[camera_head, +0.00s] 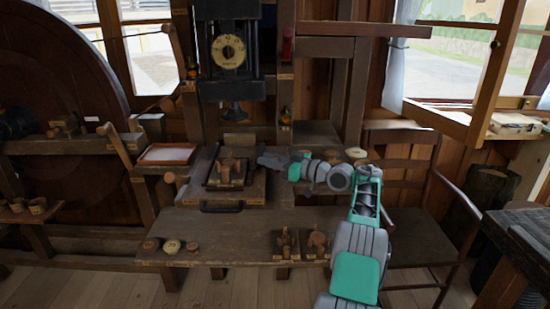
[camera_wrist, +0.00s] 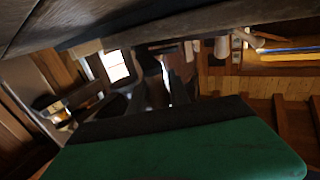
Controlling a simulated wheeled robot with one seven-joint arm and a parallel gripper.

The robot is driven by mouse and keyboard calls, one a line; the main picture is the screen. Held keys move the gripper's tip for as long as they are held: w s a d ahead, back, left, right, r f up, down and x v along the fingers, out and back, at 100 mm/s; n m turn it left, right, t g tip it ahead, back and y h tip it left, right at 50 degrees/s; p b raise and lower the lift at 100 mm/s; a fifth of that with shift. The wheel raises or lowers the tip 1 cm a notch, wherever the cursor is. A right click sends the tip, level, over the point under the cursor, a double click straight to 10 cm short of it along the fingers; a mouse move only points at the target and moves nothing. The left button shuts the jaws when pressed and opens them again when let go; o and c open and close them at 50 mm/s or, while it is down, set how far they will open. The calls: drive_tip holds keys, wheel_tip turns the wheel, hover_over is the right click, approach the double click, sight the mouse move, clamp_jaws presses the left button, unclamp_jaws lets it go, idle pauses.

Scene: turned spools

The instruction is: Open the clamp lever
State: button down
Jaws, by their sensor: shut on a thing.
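My gripper (camera_head: 266,161) is at the right side of the clamp fixture (camera_head: 229,172), which sits on a dark board under the machine's head. The fixture holds small brown turned pieces. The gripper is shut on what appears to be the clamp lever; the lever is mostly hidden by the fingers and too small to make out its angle. In the wrist view, the dark fingers (camera_wrist: 163,80) reach away past my green housing, and the view between them is dark and blurred.
A press head with a round dial (camera_head: 229,51) hangs above the fixture. A shallow tray (camera_head: 167,154) stands to the left. Loose round pieces (camera_head: 171,246) and two small wooden holders (camera_head: 286,243) lie on the front bench (camera_head: 235,225). A chair (camera_head: 432,205) stands at right.

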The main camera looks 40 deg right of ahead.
drive_tip(key=shift+a+r, duration=0.1)
drive_tip(key=shift+r, duration=0.05)
drive_tip(key=c, duration=1.5)
unclamp_jaws()
drive_tip(key=shift+w+a, duration=0.1)
drive_tip(key=o, duration=0.3)
